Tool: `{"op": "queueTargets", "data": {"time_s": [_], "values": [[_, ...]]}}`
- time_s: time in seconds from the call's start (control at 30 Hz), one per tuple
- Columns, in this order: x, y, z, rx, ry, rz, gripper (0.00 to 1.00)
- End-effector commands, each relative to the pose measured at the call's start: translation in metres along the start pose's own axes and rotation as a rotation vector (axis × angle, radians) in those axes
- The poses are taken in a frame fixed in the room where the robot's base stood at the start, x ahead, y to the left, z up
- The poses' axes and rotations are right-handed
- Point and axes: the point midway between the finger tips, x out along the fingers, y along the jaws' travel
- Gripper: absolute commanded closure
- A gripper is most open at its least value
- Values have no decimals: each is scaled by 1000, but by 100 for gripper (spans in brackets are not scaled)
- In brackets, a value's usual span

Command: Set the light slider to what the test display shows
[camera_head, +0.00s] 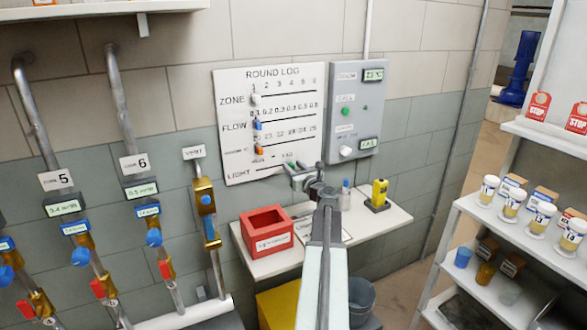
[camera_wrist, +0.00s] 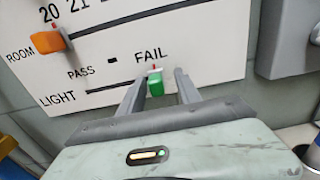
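The round log board (camera_head: 270,120) hangs on the wall with several slider rows. In the wrist view, the light slider, a green knob with a red tip (camera_wrist: 155,83), stands on the LIGHT row just below the word FAIL (camera_wrist: 151,54). PASS (camera_wrist: 81,73) is to its left. My gripper (camera_wrist: 158,84) is open, with one finger on each side of the slider and visible gaps.
An orange ROOM slider (camera_wrist: 48,40) sits up and left of my gripper. Below the board, a white shelf (camera_head: 385,217) bears a red box (camera_head: 266,232) and a yellow device (camera_head: 379,194). Pipes with valves stand at left; a shelf with jars (camera_head: 540,214) stands at right.

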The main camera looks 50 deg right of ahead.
Motion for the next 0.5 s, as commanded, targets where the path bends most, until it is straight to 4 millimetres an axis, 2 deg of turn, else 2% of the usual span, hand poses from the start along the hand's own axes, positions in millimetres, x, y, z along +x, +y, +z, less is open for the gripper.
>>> {"op": "queueTargets", "data": {"time_s": [0.17,0.4,0.5], "values": [[-23,1,0,0,0,-1,60],[-69,1,0,0,0,-3,60],[-77,-1,-1,0,1,-4,60]]}}
